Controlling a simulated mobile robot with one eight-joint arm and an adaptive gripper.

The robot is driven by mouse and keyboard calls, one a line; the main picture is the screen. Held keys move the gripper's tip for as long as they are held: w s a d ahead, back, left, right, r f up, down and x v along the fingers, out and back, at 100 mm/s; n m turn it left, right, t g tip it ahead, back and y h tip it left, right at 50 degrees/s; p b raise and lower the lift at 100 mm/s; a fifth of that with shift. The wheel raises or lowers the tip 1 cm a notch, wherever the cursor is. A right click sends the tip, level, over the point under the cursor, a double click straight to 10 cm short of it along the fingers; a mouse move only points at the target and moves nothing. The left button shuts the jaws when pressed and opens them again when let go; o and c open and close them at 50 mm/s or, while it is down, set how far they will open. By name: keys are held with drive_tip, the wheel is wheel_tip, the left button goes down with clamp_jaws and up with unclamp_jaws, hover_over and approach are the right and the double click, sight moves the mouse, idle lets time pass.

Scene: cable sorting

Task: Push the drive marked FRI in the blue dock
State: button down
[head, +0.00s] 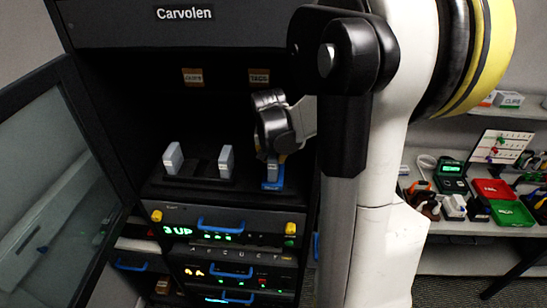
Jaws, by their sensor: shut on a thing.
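My gripper (272,155) is above the blue dock (272,185) on the shelf of the dark rack. It is shut on a small grey drive (272,171), mostly hidden by the fingers. The drive is upright and its lower end is at the blue dock; I cannot tell how deep it sits. Its marking is not readable. Two other pale grey drives, one at the left (173,158) and one nearer the middle (226,160), stand in black docks to the left.
The rack's glass door (60,180) stands open at the left. Below the shelf are units with blue handles (220,226) and yellow knobs. A side shelf (470,225) at the right holds red and green boxes and small devices. My arm covers the rack's right side.

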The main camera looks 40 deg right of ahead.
drive_tip(key=shift+f+b, duration=0.6)
drive_tip(key=shift+f, duration=0.05)
idle(0.6)
idle(0.3)
drive_tip(key=c, duration=0.7)
unclamp_jaws()
drive_tip(key=shift+r+p, duration=2.45)
drive_tip(key=shift+r, duration=1.1)
